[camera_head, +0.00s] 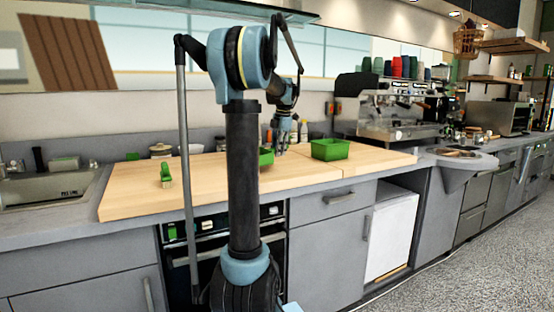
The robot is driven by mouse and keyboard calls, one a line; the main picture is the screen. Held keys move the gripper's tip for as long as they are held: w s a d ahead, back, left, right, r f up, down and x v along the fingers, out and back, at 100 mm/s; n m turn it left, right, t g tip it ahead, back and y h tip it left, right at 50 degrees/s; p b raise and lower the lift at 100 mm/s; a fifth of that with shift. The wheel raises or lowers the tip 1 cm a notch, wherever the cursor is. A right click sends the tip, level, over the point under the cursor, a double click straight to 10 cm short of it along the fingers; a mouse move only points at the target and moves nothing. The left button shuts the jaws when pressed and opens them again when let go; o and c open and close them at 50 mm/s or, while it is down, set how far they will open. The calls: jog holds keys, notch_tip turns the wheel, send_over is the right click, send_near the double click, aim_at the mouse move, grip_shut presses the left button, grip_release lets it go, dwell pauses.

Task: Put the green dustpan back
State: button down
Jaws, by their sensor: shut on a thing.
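A green piece (266,157), which looks like the dustpan, is at my gripper (281,149) above the wooden counter. My arm's dark column hides its left part. My gripper is small in this view and points down, shut on this green piece. I cannot tell whether the piece touches the counter. A green open-topped bin (330,150) stands on the counter to the right of my gripper. A small green brush-like thing (166,175) stands on the left part of the counter.
The wooden counter (215,180) is mostly bare between the brush and my arm. A sink (50,190) is at the left. Bottles (303,129) and a pot (161,150) stand along the back. A coffee machine (395,115) stands to the right.

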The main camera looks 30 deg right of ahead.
jog(key=shift+f, duration=1.55)
jog(key=c, duration=1.5)
grip_release()
jog(key=shift+r, duration=0.1)
jog(key=r, duration=0.4)
jog(key=s+r, duration=0.1)
jog(key=r, duration=0.2)
jog(key=s+r, duration=0.1)
jog(key=r, duration=0.3)
jog(key=shift+s+d+r, duration=0.1)
jog(key=shift+s+r, duration=0.1)
jog(key=shift+r, duration=0.1)
